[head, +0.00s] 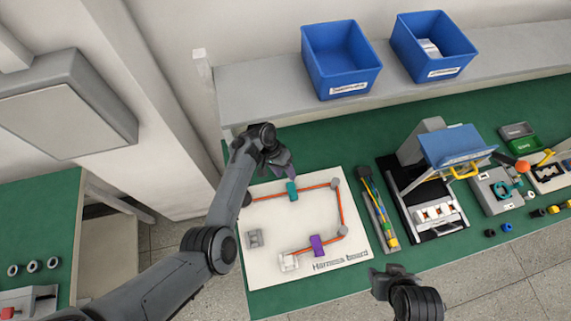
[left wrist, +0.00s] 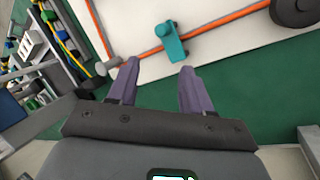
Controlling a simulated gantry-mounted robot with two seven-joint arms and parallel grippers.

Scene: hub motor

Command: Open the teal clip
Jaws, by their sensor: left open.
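The teal clip (head: 292,190) sits on the orange cable along the far side of the white harness board (head: 275,215). In the left wrist view the teal clip (left wrist: 172,42) stands across the orange cable (left wrist: 215,27), just ahead of my fingertips. Its upper end is knob-like; I cannot tell whether its latch is shut. My left gripper (left wrist: 158,78) is open and empty, its purple-grey fingers apart and short of the clip. In the head view my left gripper (head: 287,172) hangs by the clip. My right gripper (head: 385,272) is near the table's front edge; its jaws are unclear.
A purple clip (head: 317,245) sits on the near run of cable. Grey posts (head: 335,183) stand at the cable's corners. A tray of coloured tools (head: 378,208) lies right of the board, then a black fixture with a blue top (head: 452,143). Blue bins (head: 340,55) stand on the shelf behind.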

